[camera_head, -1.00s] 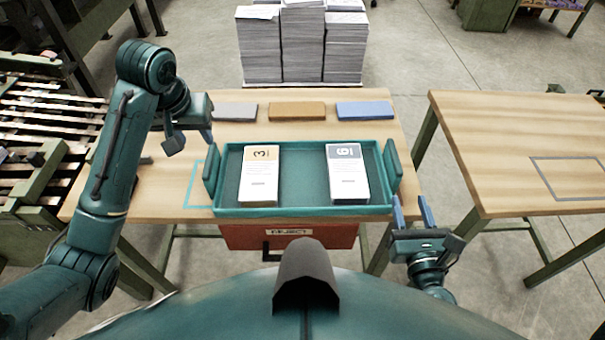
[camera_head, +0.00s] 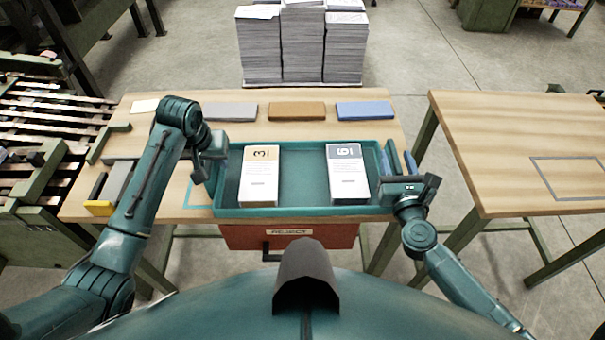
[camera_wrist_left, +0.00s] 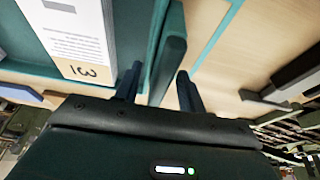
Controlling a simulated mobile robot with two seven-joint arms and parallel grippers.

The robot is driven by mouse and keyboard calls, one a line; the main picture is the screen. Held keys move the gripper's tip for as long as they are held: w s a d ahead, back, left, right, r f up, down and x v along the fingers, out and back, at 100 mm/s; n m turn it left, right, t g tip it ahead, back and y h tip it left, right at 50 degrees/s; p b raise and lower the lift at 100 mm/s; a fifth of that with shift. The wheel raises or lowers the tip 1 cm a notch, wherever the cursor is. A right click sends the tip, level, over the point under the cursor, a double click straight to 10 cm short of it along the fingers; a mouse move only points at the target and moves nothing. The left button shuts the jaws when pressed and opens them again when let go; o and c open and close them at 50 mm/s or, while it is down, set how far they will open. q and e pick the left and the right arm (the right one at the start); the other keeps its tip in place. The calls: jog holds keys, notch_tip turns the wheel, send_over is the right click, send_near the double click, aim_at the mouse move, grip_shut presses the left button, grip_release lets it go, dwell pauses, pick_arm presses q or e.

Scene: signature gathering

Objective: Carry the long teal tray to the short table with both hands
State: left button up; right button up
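The long teal tray (camera_head: 300,211) lies on the near wooden table, with an upright handle at each short end. It holds two card stacks, one with a tan band (camera_head: 260,178) and one with a grey band (camera_head: 347,176). My left gripper (camera_head: 212,168) is at the tray's left end. In the left wrist view its fingers (camera_wrist_left: 160,86) are apart, with the handle (camera_wrist_left: 168,66) between them and a gap on one side. My right gripper (camera_head: 403,163) is at the right handle, fingers apart; whether they straddle it is unclear. A second wooden table (camera_head: 520,130) stands at the right.
Grey, brown (camera_head: 297,111) and blue blocks (camera_head: 365,110) lie behind the tray. A red reject drawer (camera_head: 290,237) hangs below the table front. Paper stacks (camera_head: 302,45) stand behind. A floor gap separates the tables. The right table's visible top is bare except a grey outline (camera_head: 570,178).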

pick_arm(q)
jog(key=shift+w+f, duration=0.1)
jog(key=shift+f, duration=0.35)
pick_arm(e)
jog(key=shift+w, duration=0.45)
pick_arm(q)
grip_shut()
pick_arm(e)
grip_shut()
pick_arm(q)
jog(key=shift+w+r, duration=0.1)
jog(key=shift+r, duration=0.2)
pick_arm(e)
jog(key=shift+r, duration=0.3)
